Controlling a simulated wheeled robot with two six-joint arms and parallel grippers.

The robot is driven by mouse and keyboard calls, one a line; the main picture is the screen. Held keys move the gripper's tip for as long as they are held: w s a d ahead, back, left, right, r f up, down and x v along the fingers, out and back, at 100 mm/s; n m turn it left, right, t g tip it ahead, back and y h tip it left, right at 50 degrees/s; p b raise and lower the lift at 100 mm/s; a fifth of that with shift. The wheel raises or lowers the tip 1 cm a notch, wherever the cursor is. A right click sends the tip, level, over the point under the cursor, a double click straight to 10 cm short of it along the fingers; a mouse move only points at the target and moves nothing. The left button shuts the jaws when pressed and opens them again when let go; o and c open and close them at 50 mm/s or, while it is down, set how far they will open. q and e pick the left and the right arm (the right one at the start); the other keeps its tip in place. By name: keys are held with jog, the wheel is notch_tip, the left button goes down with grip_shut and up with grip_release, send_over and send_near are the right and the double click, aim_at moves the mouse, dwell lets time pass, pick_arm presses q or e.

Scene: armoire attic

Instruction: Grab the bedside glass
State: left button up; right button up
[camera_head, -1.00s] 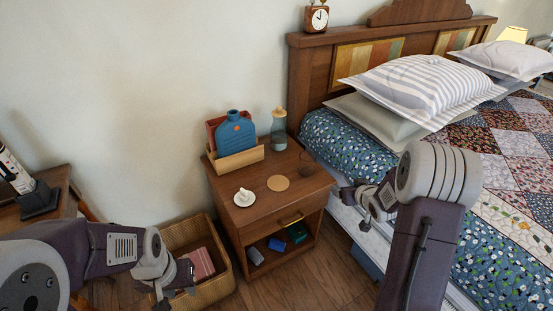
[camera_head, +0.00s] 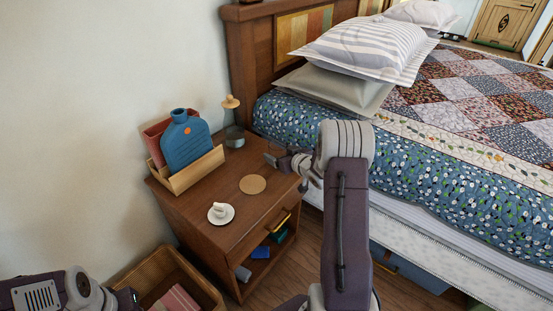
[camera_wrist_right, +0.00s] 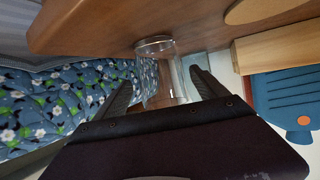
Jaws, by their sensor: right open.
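A clear glass (camera_wrist_right: 160,72) stands on the wooden nightstand (camera_head: 222,187). In the right wrist view, which is upside down, it shows between the fingers, with its base toward the top. Whether the fingers touch it cannot be told. My right gripper (camera_wrist_right: 161,78) is open. In the head view my right gripper (camera_head: 270,156) is low over the nightstand's bed-side edge, and the glass is hard to make out there. My left arm is cut off at the lower left, and its finger state does not show.
A carafe (camera_head: 235,138) with a round wooden stopper stands behind the gripper. A blue bottle (camera_head: 186,142) sits in a wooden holder (camera_head: 192,174). A round coaster (camera_head: 253,184) and a white cup on a saucer (camera_head: 221,213) are nearer. The bed (camera_head: 450,190) bounds the right.

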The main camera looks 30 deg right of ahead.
jog(key=b+x, duration=0.2)
jog(key=x, duration=0.3)
jog(key=shift+a+f+b, duration=0.1)
jog(key=shift+f+b, duration=0.1)
jog(key=shift+b, duration=0.1)
jog(key=shift+r, duration=0.15)
jog(key=shift+c, duration=0.2)
jog(key=c, duration=1.6)
notch_tip(320, 180, up, 5)
jog(key=p, duration=0.3)
jog(key=shift+r+p, duration=0.1)
jog(key=shift+p, duration=0.2)
jog(key=s+d+r+p, duration=0.4)
jog(key=d+r+p, duration=0.1)
jog(key=d, duration=0.5)
jog(key=shift+s+d+r+p, duration=0.35)
jog(key=shift+r, duration=0.05)
